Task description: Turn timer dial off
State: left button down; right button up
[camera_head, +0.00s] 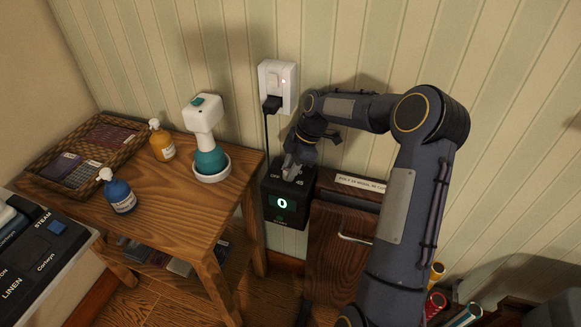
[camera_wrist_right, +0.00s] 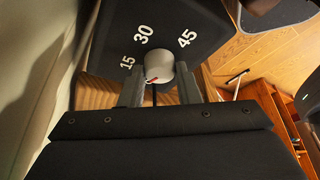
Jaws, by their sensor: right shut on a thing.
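The timer (camera_head: 281,222) is a black box on the wall beside the wooden side table, with a lit display reading 0. OFF and 45 show on its top face. In the right wrist view its face (camera_wrist_right: 178,18) shows 15, 30 and 45 around a grey round dial (camera_wrist_right: 160,66). The dial's red mark points to the lower left in that view. My right gripper (camera_head: 291,168) reaches down to the dial from above. In the right wrist view its fingers (camera_wrist_right: 159,86) are shut on the dial, one on each side. The OFF label is hidden there. My left gripper is not in view.
A white wall outlet (camera_head: 277,80) with a black plug and cord is above the timer. The side table (camera_head: 150,205) holds bottles, a white-and-teal dispenser (camera_head: 206,140) and a wicker tray (camera_head: 45,165). A brown wooden cabinet (camera_head: 335,255) stands right of the timer.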

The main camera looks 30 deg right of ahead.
dwell(0.3)
jog(key=o, duration=1)
jog(key=shift+f, duration=0.1)
jog(key=shift+c, duration=0.2)
